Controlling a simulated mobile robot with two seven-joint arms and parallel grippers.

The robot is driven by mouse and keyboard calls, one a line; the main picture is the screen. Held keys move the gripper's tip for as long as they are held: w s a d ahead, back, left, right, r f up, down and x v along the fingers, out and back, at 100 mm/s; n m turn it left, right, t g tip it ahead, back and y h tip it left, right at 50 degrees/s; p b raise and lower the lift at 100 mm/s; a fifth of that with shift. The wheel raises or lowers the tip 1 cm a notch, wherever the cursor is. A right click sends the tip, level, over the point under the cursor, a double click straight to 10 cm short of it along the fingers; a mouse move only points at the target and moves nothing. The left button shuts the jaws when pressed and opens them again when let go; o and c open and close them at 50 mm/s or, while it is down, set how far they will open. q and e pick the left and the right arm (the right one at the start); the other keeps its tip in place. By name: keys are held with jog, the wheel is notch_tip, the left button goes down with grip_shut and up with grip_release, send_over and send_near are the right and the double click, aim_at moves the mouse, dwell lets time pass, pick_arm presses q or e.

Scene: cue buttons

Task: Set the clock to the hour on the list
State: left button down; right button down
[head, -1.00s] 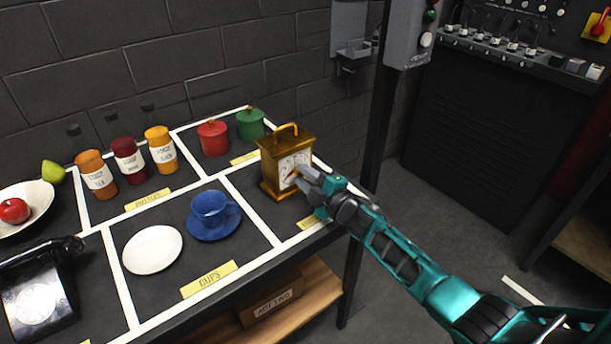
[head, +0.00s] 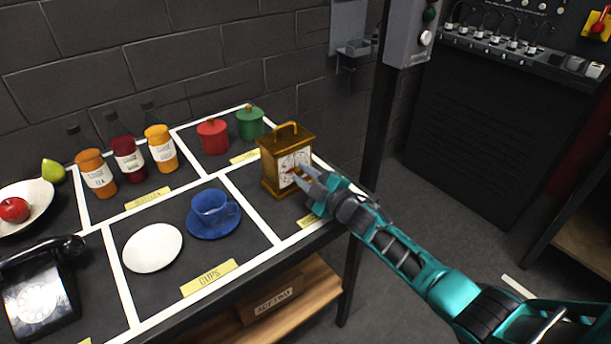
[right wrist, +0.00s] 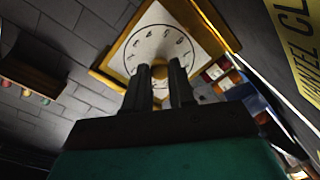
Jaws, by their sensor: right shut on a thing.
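A brass carriage clock (head: 270,165) with a top handle and a white face (head: 284,161) stands upright at the table's right end. A red hand (head: 290,170) shows on the face, partly hidden by my fingers. My right gripper (head: 302,176) is at the front of the face. In the right wrist view, its fingertips (right wrist: 161,85) are closed at a gold knob (right wrist: 158,70) in the middle of the dial (right wrist: 150,47). The numerals are too blurred to read surely. No readable hour list shows. My left gripper is not in view.
A blue cup (head: 213,208) on its saucer and a white plate (head: 152,248) stand left of the clock. Red (head: 212,137) and green (head: 250,123) pots stand behind it. A dark post (head: 372,130) rises right of the table. A black telephone (head: 40,290) is at far left.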

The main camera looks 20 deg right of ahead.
jog(key=c, duration=0.9)
grip_release()
jog(key=shift+c, duration=0.2)
jog(key=v, duration=1.3)
jog(key=shift+f, duration=0.1)
